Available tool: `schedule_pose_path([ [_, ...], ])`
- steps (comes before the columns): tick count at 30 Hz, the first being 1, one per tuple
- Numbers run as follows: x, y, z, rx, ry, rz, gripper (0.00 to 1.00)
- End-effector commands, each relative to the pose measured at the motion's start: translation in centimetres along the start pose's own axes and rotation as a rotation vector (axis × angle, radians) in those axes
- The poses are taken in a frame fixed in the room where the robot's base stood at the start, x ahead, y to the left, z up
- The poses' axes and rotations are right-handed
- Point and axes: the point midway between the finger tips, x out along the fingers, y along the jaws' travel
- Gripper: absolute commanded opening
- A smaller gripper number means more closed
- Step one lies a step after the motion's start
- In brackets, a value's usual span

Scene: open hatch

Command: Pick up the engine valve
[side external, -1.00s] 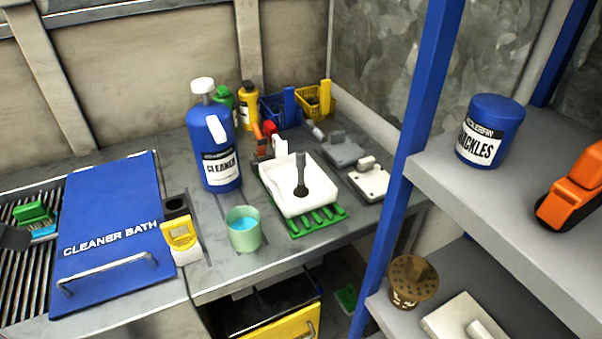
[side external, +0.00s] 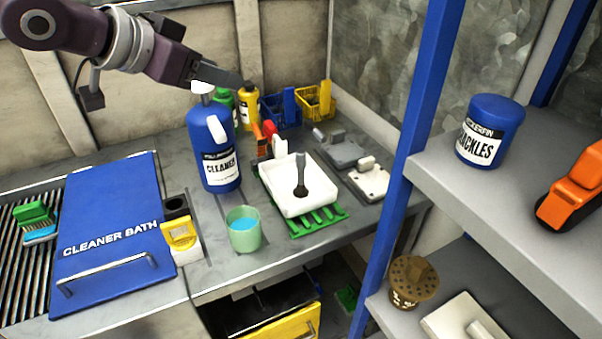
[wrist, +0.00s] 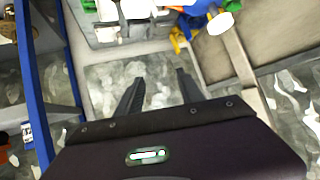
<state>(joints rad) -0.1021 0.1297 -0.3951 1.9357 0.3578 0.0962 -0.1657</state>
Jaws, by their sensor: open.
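A dark grey valve-shaped piece (side external: 301,178), which looks like the engine valve, stands upright in a white tray (side external: 326,199) on the bench. The tray sits on a green ribbed rack (side external: 318,221). My gripper (side external: 240,82) is high above the back of the bench, near the top of the blue cleaner bottle (side external: 214,150) in the side view. It is up and to the left of the valve, apart from it. In the wrist view my gripper (wrist: 158,88) has its two fingers spread with nothing between them. I cannot make out the valve there.
A green cup with blue liquid (side external: 243,230) stands in front of the bottle. Yellow (side external: 318,103) and blue baskets stand behind the tray, and grey and white blocks (side external: 366,181) to its right. A blue post (side external: 408,160) and shelves are further right.

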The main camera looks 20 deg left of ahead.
Motion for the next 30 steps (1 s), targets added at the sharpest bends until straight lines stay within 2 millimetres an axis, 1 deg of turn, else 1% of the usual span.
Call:
schedule_pose_path([
  [1, 1.8, 0.9, -0.6, -0.004, 0.034, 0.042, 0.45],
  [3, 3.8, 2.2, -1.7, -0.012, 0.093, 0.102, 0.45],
  [7, 6.9, 4.6, -3.5, -0.048, 0.205, 0.214, 0.45],
  [11, 9.6, 5.4, 1.6, -0.040, 0.186, 0.208, 0.45],
  [12, 10.7, 5.7, 3.3, -0.041, 0.184, 0.208, 0.45],
  [15, 13.3, 6.2, 7.4, -0.040, 0.182, 0.204, 0.45],
  [18, 15.2, 6.6, 10.4, -0.039, 0.187, 0.203, 0.45],
  [21, 16.6, 6.8, 12.3, -0.039, 0.191, 0.201, 0.45],
  [23, 17.0, 6.9, 12.9, -0.039, 0.194, 0.201, 0.45],
  [26, 17.9, 7.1, 13.1, -0.038, 0.198, 0.200, 0.45],
  [30, 19.7, 7.5, 12.4, -0.038, 0.200, 0.200, 0.45],
])
